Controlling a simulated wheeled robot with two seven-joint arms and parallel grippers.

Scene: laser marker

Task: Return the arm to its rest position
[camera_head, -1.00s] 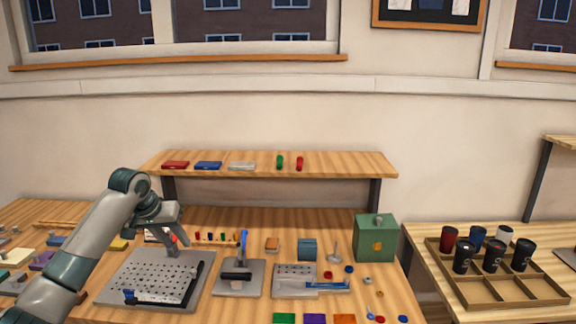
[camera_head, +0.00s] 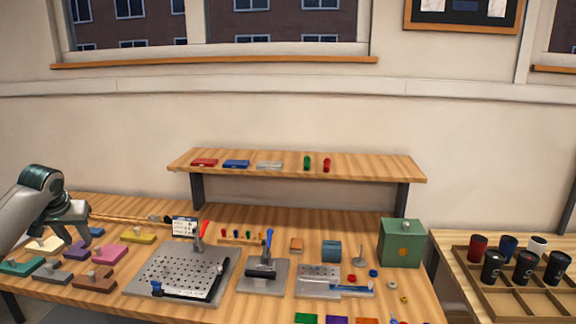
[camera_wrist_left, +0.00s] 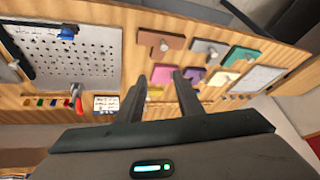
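My left gripper (camera_head: 72,238) is at the far left of the head view, above the coloured stamp-like blocks on the table. In the left wrist view its two dark fingers (camera_wrist_left: 160,92) stand apart with nothing between them. The pink block (camera_head: 108,257) and purple block (camera_head: 78,250) lie below and beside the fingers. The perforated plate (camera_head: 180,262) lies to the right of the gripper, with a red-handled clamp (camera_head: 202,232) at its back. My right gripper is not in view.
A shelf (camera_head: 300,166) with several small pieces stands behind the table. The green box (camera_head: 402,243) is at the table's right. A divided wooden tray (camera_head: 481,300) with several cups is further right. The air above the plate is free.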

